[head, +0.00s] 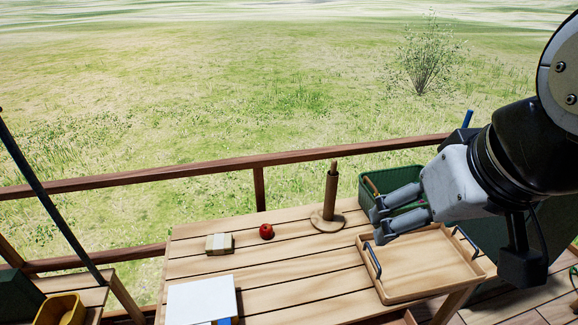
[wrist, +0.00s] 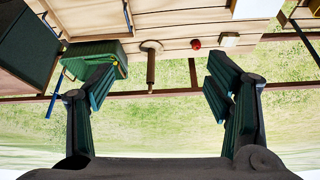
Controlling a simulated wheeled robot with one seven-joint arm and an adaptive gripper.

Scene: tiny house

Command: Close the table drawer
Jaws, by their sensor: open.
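The wooden slatted table (head: 285,272) fills the lower middle of the head view; part of its top shows along the upper edge of the wrist view (wrist: 175,30). I cannot make out the table drawer clearly. A brown wooden piece (head: 407,318) shows just below the table's front edge at the bottom of the head view and may belong to it. My gripper (head: 378,224) is open and empty, above the right part of the table near the tray. In the wrist view its two fingers (wrist: 158,88) stand wide apart with nothing between them.
On the table are a wooden tray (head: 430,265) with dark handles, an upright wooden holder (head: 330,200), a red object (head: 266,231), a pale block (head: 219,243) and a white sheet (head: 200,300). A green basket (head: 400,183) and a railing (head: 215,173) stand behind.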

